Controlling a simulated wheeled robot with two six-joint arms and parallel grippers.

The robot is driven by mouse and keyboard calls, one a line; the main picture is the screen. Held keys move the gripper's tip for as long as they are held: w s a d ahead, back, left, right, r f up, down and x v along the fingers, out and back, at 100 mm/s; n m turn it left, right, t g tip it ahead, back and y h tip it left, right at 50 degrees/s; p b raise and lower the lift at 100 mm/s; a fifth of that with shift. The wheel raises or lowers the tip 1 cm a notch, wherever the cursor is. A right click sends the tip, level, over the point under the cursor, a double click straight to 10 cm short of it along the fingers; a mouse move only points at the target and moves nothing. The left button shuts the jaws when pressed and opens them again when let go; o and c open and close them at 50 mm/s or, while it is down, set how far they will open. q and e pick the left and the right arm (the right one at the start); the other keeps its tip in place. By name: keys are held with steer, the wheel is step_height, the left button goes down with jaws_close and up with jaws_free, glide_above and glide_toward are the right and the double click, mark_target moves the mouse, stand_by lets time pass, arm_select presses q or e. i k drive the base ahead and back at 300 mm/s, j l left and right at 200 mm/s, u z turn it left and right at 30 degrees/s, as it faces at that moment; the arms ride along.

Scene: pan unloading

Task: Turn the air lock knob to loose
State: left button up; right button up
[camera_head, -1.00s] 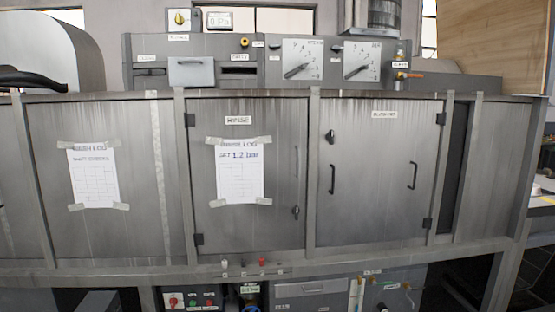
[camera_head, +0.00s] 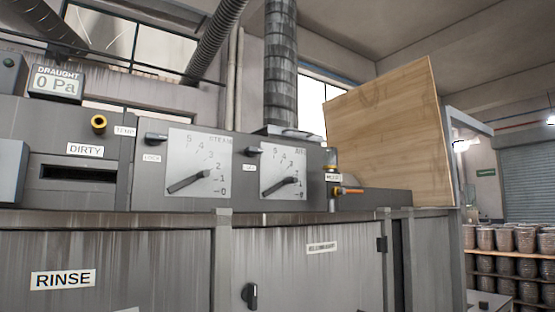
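The air dial (camera_head: 283,174) is a white square plate with a dark pointer, numbered up to 5, on the grey upper panel. A small black knob (camera_head: 252,151) sits at its upper left, with a small label below it that is too blurred to read surely. It looks like the air lock knob. Its handle lies roughly level. A similar black knob (camera_head: 155,137) sits beside the steam dial (camera_head: 199,167), above a label that seems to read LOCK. Neither of my grippers is in view.
An orange-handled valve (camera_head: 347,191) stands right of the air dial. A wooden board (camera_head: 392,131) leans behind it. Below the panel are the RINSE door (camera_head: 130,255) and another door with a black latch (camera_head: 251,295). Racks of pots (camera_head: 510,240) stand at far right.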

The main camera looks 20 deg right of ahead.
mark_target(251, 151)
steer(key=i+j+z, duration=0.2)
steer(key=i+z, duration=0.15)
steer(key=i+j+z, duration=0.65)
steer(key=k+j, duration=0.05)
